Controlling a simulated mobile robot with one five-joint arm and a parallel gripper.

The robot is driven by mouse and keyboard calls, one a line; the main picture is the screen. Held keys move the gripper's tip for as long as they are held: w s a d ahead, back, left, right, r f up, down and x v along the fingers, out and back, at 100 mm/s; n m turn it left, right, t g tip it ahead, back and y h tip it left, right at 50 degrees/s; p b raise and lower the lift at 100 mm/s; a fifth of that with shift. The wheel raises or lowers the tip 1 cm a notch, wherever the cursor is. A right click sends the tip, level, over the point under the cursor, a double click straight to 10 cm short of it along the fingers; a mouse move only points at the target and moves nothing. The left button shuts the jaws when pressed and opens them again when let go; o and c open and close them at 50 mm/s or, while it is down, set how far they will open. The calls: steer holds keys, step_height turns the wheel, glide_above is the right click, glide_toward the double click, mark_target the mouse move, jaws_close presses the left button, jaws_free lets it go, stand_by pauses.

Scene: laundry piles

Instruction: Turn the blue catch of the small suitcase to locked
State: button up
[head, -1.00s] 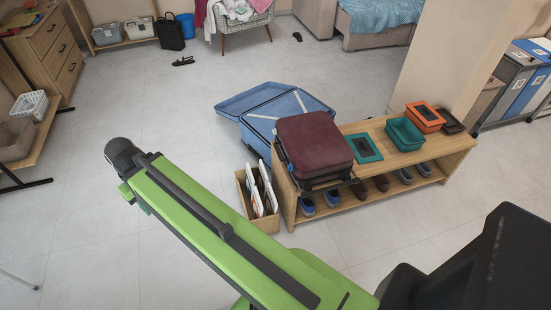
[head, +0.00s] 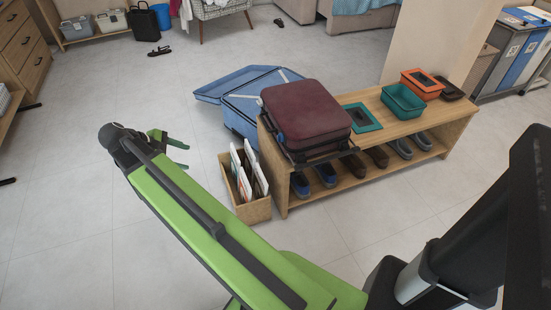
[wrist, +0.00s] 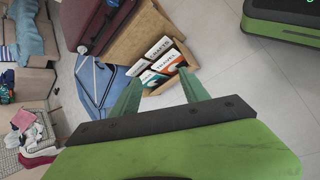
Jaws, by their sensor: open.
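The small maroon suitcase (head: 306,108) lies flat on the left end of the wooden bench. A small blue spot, which looks like its catch (head: 280,137), shows on its near left side; its setting is too small to tell. In the wrist view the suitcase (wrist: 82,22) is at the top left, with a blue part (wrist: 113,3) at the top edge. My gripper (head: 181,142) is left of the suitcase, apart from it, over the floor. In the wrist view its green fingers (wrist: 160,87) are spread and empty.
A box of upright folders (head: 246,205) stands on the floor against the bench's left end. An open blue suitcase (head: 250,95) lies behind it. Teal and orange bins (head: 403,101) sit on the bench (head: 440,118), shoes below.

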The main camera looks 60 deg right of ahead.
steer(key=s+d+f+n+g+h+b, duration=0.2)
steer(key=d+f+n+g+h+b, duration=0.15)
steer(key=d+f+b, duration=0.75)
steer(key=n+g+h+b, duration=0.2)
steer(key=g+h+b, duration=0.15)
steer(key=b, duration=1.05)
glide_toward(280, 138)
steer(key=s+d+r+g, duration=0.1)
steer(key=s+d, duration=0.3)
steer(key=d, duration=0.3)
